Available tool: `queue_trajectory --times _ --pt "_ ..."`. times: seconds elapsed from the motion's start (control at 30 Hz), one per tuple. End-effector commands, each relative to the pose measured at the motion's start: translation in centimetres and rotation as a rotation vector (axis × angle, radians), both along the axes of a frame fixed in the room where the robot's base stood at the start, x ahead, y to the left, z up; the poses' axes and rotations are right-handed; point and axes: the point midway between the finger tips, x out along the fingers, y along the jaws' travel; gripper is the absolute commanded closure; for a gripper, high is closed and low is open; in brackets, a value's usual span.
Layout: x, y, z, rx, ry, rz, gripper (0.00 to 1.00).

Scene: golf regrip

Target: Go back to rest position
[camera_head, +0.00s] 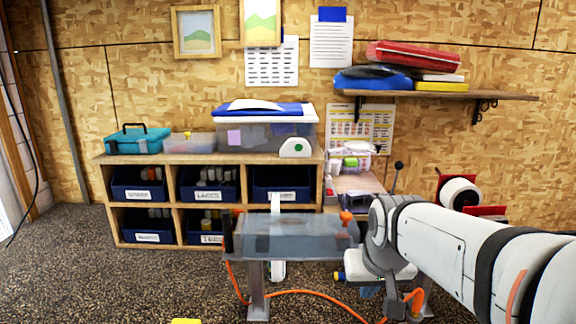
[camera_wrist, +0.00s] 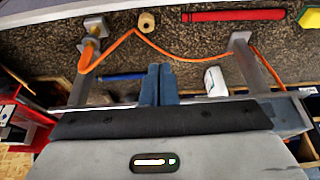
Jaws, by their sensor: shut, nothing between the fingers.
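My gripper (camera_wrist: 159,70) shows in the wrist view as two blue fingers pressed together, with nothing between them. Its grey body fills the bottom of that view. In the head view my arm reaches in from the right edge and bends down beside the right end of a low bench (camera_head: 298,236) with a see-through top. The fingers are hard to make out in that view, behind the wrist and the bench.
An orange hose (camera_wrist: 190,59) lies on the dark floor near the bench legs. A tape roll (camera_wrist: 147,21), red tube (camera_wrist: 232,15), blue rod (camera_wrist: 122,76) and white cylinder (camera_wrist: 215,80) are nearby. Shelving with blue bins (camera_head: 208,185) stands behind. Floor at left is clear.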

Motion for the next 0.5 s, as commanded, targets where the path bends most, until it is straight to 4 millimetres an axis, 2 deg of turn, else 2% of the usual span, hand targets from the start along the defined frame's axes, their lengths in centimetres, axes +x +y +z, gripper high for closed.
queue_trajectory --times 0.03,0.1,0.27,0.3,0.5 --pt "-2.3 0.0 -1.4 0.0 0.035 -0.001 1.0" --pt "-5.1 -0.1 -3.2 0.001 0.084 -0.001 1.0" --pt "-11.0 -0.1 -7.0 0.003 0.185 0.0 1.0" --pt "-11.3 -0.1 -8.3 0.003 0.189 0.0 1.0" --pt "-11.1 -0.1 -12.1 0.0 0.173 0.001 1.0"
